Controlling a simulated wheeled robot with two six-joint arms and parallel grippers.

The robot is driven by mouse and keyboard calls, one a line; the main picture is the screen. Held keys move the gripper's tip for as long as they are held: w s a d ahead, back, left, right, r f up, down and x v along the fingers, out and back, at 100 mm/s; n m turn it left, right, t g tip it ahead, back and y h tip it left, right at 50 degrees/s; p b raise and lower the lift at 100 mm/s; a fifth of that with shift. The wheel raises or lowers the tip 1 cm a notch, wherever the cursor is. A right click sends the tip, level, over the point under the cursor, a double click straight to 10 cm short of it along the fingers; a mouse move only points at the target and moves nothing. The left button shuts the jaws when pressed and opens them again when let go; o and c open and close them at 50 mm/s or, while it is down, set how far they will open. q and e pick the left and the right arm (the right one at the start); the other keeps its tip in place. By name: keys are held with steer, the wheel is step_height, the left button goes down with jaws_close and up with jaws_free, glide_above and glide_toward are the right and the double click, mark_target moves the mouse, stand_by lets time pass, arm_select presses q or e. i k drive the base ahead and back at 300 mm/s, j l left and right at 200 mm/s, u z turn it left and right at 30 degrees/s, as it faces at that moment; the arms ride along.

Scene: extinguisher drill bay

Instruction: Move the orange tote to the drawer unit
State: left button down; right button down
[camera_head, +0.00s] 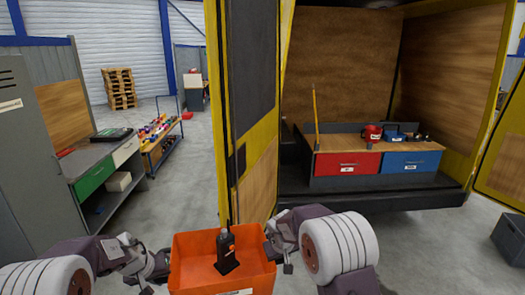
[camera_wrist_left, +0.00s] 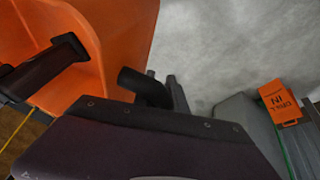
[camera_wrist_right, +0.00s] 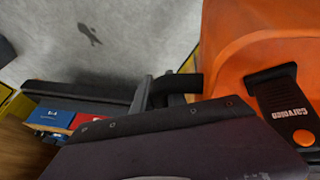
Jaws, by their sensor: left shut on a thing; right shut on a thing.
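The orange tote (camera_head: 190,246) is held in front of me at the bottom middle of the head view. A black radio-like device (camera_head: 226,252) stands inside it. My left gripper (camera_head: 158,268) is shut on the tote's left side, and my right gripper (camera_head: 275,245) is shut on its right side. The tote wall also shows in the left wrist view (camera_wrist_left: 125,35) and the right wrist view (camera_wrist_right: 240,40), each beside a dark handle. A low unit with a red drawer (camera_head: 347,164) and a blue drawer (camera_head: 409,162) sits in the yellow-framed bay. Another bench has green and white drawers (camera_head: 95,177).
A yellow-edged door panel (camera_head: 245,110) stands upright just beyond the tote. A red item (camera_head: 372,132) and dark items occupy the right of the bay unit's wooden top. A cart (camera_head: 160,140) with colourful items stands at left. Grey floor (camera_head: 190,190) is open between bench and panel.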

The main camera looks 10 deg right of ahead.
mark_target(335, 143)
steer(key=i+l+z, duration=0.15)
steer(key=z, duration=0.3)
steer(key=i+l+z, duration=0.15)
steer(key=z, duration=0.3)
steer(key=i+z, duration=0.2)
steer(key=z, duration=0.25)
steer(key=i+l, duration=0.1)
steer(key=i, duration=0.5)
steer(key=i+l, duration=0.15)
steer(key=i, duration=0.5)
steer(key=i+l, duration=0.1)
steer(key=i, duration=0.5)
steer(key=i+u, duration=0.15)
steer(key=i, duration=1.7)
steer(key=i+u, duration=0.3)
steer(key=i, duration=0.15)
steer(key=i+l+u, duration=0.25)
steer(key=i, duration=0.2)
steer(key=i+l+u, duration=0.15)
steer(key=i+u, duration=0.15)
steer(key=i, duration=0.2)
